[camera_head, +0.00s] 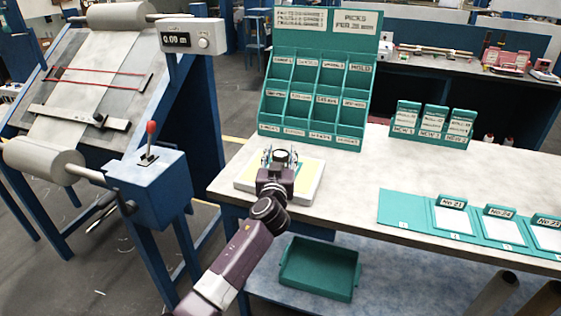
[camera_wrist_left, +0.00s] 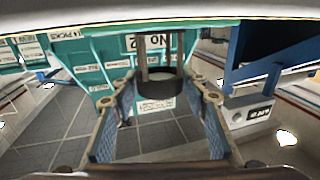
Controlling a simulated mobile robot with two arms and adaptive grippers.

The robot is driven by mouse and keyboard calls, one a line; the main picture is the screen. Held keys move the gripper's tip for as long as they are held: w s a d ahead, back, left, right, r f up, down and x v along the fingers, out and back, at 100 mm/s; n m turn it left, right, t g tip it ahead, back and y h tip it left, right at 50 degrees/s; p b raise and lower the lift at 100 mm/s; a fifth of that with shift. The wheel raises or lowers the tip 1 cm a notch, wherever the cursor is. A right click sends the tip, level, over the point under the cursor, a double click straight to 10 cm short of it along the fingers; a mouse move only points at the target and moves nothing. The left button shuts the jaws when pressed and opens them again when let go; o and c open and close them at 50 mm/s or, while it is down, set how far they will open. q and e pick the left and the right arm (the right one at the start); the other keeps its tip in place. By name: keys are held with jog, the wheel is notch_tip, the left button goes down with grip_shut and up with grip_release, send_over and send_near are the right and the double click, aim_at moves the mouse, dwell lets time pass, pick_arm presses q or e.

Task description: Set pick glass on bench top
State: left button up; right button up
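The pick glass, a small dark round piece (camera_head: 281,156), is between the fingers of my left gripper (camera_head: 280,154) in the head view. In the left wrist view the dark piece (camera_wrist_left: 155,98) has two grey posts rising from it. My left gripper's blue-padded fingers (camera_wrist_left: 163,85) stand wide apart on either side, with a gap visible at the right of the piece. The gripper looks open. It is over a white and yellow pad (camera_head: 308,178) at the left end of the bench top (camera_head: 370,165). I cannot tell whether the glass touches a surface. My right gripper is not in view.
A teal pigeonhole rack (camera_head: 315,100) stands just behind the gripper. A teal card holder (camera_head: 432,125) and a teal board with numbered cards (camera_head: 470,222) are to the right. Bare bench lies between.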

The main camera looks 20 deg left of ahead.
pick_arm(q)
jog(key=c, duration=0.9)
jog(key=shift+o, duration=0.2)
jog(key=shift+r, duration=0.1)
